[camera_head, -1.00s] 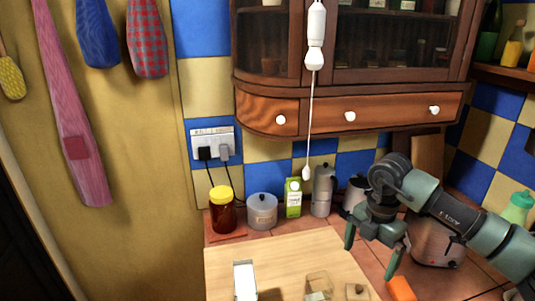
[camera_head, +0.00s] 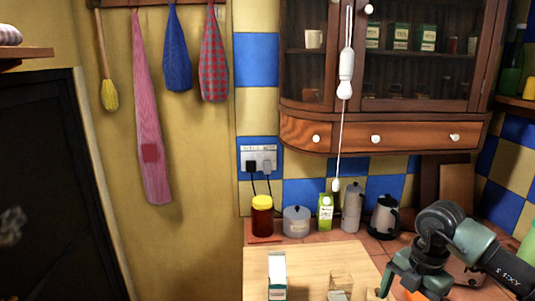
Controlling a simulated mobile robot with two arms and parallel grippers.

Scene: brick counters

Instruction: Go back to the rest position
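My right gripper (camera_head: 410,289) is at the lower right, its teal fingers pointing down and spread apart. Its fingertips are close to the bottom edge of the view. Nothing is seen held, though an orange thing shows between or behind the fingers. My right arm (camera_head: 487,256) comes in from the right edge above the counter. My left gripper is not in view.
A wooden board (camera_head: 310,261) bears a white-and-green carton (camera_head: 277,277) and a small glass container (camera_head: 340,284). Behind stand a yellow-lidded jar (camera_head: 262,218), a lidded pot (camera_head: 296,222), a green carton (camera_head: 325,212), a moka pot (camera_head: 351,208) and a kettle (camera_head: 384,217). A cabinet (camera_head: 390,133) hangs above.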

